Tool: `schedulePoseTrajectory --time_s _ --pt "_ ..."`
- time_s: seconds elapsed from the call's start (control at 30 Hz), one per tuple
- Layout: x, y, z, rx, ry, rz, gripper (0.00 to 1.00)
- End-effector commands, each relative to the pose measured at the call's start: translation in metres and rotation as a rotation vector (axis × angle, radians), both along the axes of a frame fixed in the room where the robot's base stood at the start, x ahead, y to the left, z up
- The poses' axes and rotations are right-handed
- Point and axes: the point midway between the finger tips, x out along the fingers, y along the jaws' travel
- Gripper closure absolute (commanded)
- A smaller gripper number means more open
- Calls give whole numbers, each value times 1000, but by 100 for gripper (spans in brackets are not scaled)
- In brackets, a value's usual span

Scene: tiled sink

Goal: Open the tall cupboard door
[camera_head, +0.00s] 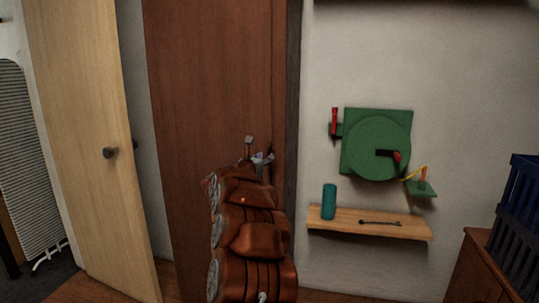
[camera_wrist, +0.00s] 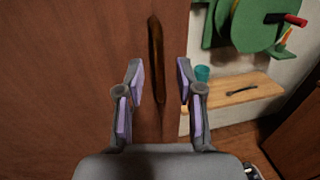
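The tall reddish-brown cupboard door (camera_head: 205,110) stands in the middle of the head view and looks closed. It fills the left of the wrist view (camera_wrist: 70,60). Its long dark vertical handle (camera_wrist: 155,60) shows in the wrist view, near the door's right side. My gripper (camera_wrist: 159,78) is open, with one padded finger on each side of the handle's line. Nothing is held, and I cannot tell whether the fingers touch the handle. In the head view my gripper (camera_head: 258,152) is at the door's right part; the handle cannot be made out there.
A pale wooden door (camera_head: 85,140) with a dark knob stands at left. Right of the cupboard, a wall shelf (camera_head: 375,224) holds a teal cylinder (camera_head: 328,202) and a wrench, below a green wall-mounted device (camera_head: 378,145). A brown cabinet (camera_head: 475,275) with a dark blue crate (camera_head: 515,235) is far right.

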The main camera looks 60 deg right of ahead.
Motion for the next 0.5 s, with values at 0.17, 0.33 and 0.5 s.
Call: schedulePoseTrajectory --time_s 0.17,0.33,0.5 --pt "2 -20 1 0 1 -1 63" --pt "5 -34 0 2 2 -1 63" --pt "8 -42 0 1 2 3 63"
